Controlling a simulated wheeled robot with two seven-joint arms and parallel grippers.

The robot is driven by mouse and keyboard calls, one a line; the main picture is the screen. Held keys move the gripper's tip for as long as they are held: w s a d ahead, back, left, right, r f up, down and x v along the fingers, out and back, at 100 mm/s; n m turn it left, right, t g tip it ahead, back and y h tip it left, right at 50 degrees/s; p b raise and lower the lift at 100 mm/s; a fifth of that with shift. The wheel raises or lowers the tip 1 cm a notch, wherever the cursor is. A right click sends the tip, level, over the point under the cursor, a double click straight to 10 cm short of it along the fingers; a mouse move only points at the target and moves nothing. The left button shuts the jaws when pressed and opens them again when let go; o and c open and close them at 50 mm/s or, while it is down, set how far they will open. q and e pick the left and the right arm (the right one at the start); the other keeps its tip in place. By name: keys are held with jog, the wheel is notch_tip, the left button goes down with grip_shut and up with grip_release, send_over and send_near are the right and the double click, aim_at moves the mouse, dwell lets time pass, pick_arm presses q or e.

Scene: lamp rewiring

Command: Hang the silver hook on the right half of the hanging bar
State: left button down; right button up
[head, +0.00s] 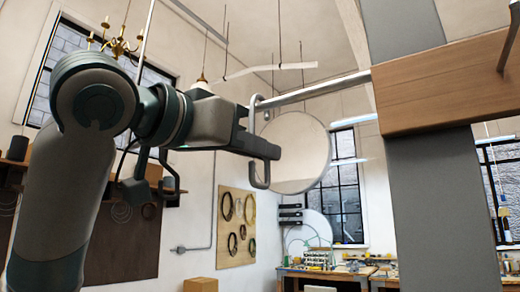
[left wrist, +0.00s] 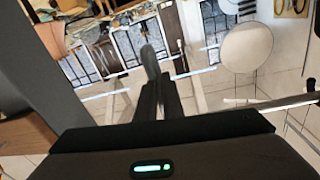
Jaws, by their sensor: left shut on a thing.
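The silver hook (head: 252,122) is a grey S-like piece held upright in the head view, its lower curl showing under the fingers. My left gripper (head: 266,150) is shut on its middle. In the left wrist view, the gripper (left wrist: 158,98) has its fingers closed on the grey hook (left wrist: 150,62). The hanging bar (head: 320,89) is a thin silver rod running left from a wooden block. The hook's upper curl overlaps the bar's left end in the head view; I cannot tell if they touch. My right gripper is out of view.
The wooden block (head: 440,83) crosses a grey upright post (head: 440,200) at right. A round pale disc (head: 297,152) shows behind the gripper and bar. Workbenches (head: 330,274) stand far behind. A brass chandelier (head: 120,42) hangs at upper left.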

pick_arm(q)
jog(key=shift+f, duration=0.1)
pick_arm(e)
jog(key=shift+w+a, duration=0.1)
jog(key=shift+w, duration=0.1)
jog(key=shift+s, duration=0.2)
pick_arm(q)
jog(key=c, duration=1.8)
grip_release()
jog(key=shift+s, duration=0.1)
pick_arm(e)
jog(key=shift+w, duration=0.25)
